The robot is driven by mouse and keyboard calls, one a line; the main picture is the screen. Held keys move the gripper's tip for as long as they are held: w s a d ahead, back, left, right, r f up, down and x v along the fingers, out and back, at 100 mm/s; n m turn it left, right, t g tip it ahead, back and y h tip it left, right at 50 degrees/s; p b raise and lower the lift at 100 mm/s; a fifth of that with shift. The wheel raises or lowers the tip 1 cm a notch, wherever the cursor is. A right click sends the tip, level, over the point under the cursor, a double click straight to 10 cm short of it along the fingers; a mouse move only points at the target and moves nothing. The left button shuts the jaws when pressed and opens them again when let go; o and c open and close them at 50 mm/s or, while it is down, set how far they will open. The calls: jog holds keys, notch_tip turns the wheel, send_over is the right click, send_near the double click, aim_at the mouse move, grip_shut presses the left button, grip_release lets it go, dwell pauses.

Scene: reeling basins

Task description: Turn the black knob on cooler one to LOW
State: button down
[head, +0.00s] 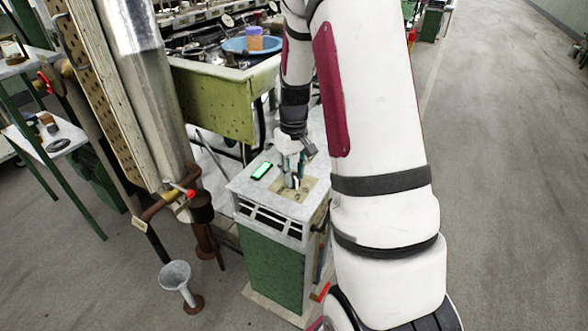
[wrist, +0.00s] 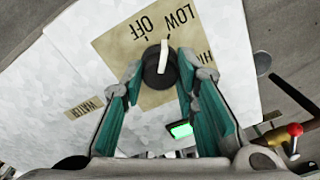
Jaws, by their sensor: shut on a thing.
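The cooler (head: 274,262) is a green cabinet with a pale top and dark front slots. On its top, a tan plate (wrist: 112,45) carries the words OFF, LOW and the start of HI, upside down in the wrist view. The round black knob (wrist: 157,76) sits on this plate with a white pointer (wrist: 164,52). My gripper (wrist: 167,80) is shut on the knob, one finger on each side. In the head view my gripper (head: 291,178) stands over the cooler top and hides the knob.
A lit green display (head: 262,171) is beside the plate. A WATER label (wrist: 84,107) lies on the cooler top. A pipe with a red-handled valve (head: 190,194) and a grey funnel (head: 175,275) stand left. A green basin (head: 222,100) is behind.

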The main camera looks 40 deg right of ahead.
aim_at(294, 175)
jog(key=shift+m, duration=0.6)
jog(key=c, duration=1.2)
grip_release()
jog(key=shift+c, duration=0.2)
jog(key=shift+r, duration=0.1)
notch_tip(294, 175, up, 12)
